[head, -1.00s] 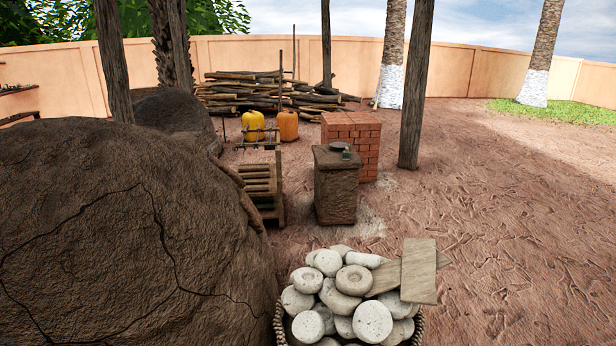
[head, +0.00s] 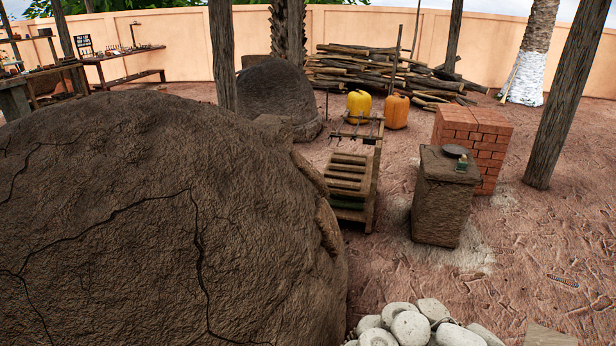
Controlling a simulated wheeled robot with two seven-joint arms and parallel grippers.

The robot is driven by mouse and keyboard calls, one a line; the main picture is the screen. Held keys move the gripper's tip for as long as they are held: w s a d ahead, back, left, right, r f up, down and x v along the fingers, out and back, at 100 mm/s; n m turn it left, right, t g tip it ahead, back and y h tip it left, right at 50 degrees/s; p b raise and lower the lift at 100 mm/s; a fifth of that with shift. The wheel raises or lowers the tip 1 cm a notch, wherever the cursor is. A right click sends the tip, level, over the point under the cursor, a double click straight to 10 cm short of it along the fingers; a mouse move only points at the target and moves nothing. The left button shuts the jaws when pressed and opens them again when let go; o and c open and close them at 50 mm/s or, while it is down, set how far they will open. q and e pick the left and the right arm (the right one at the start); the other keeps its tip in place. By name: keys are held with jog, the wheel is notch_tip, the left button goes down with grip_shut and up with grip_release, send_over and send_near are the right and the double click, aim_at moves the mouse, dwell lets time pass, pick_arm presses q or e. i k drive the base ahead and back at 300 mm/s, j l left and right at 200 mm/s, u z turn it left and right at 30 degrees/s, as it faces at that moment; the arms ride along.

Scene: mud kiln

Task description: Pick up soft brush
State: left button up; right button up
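I cannot make out a soft brush in the head view. A mud pedestal (head: 443,205) stands right of centre, with a dark round dish (head: 454,151) and a small greenish item (head: 461,163) on top, too small to identify. A wooden rack (head: 350,183) with a bar of small hanging things stands left of the pedestal. Small items too far off to tell apart lie on the shelves (head: 122,55) at the back left. Neither of my grippers is in view.
A large cracked mud kiln (head: 150,220) fills the left and front. Pale round stones (head: 410,328) lie at the bottom. A brick block (head: 487,140), yellow can (head: 359,106), orange can (head: 397,111), log pile (head: 390,75) and wooden post (head: 568,95) stand beyond. Ground at right is open.

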aim_at(461, 167)
jog(key=z, duration=0.7)
jog(key=l+z, duration=1)
jog(key=z, duration=0.2)
jog(key=i+l+z, duration=0.1)
jog(key=l+z, duration=0.3)
jog(key=i+l, duration=0.25)
jog(key=i, duration=0.25)
jog(key=i+l, duration=0.25)
jog(key=i, duration=0.25)
jog(key=i+l+u, duration=0.1)
jog(key=i+l, duration=0.2)
jog(key=i, duration=0.15)
jog(key=i+j+u, duration=0.25)
jog(key=i+u, duration=0.55)
jog(key=i, duration=0.2)
jog(key=i+u, duration=0.45)
jog(key=i+l+u, duration=0.4)
jog(key=i, duration=0.15)
jog(key=i+j+u, duration=0.15)
jog(key=i+u, duration=0.2)
jog(key=i, duration=0.25)
jog(key=i+u, duration=0.3)
jog(key=i, duration=0.25)
jog(key=i+l+u, duration=0.2)
jog(key=i+u, duration=0.15)
jog(key=i, duration=0.25)
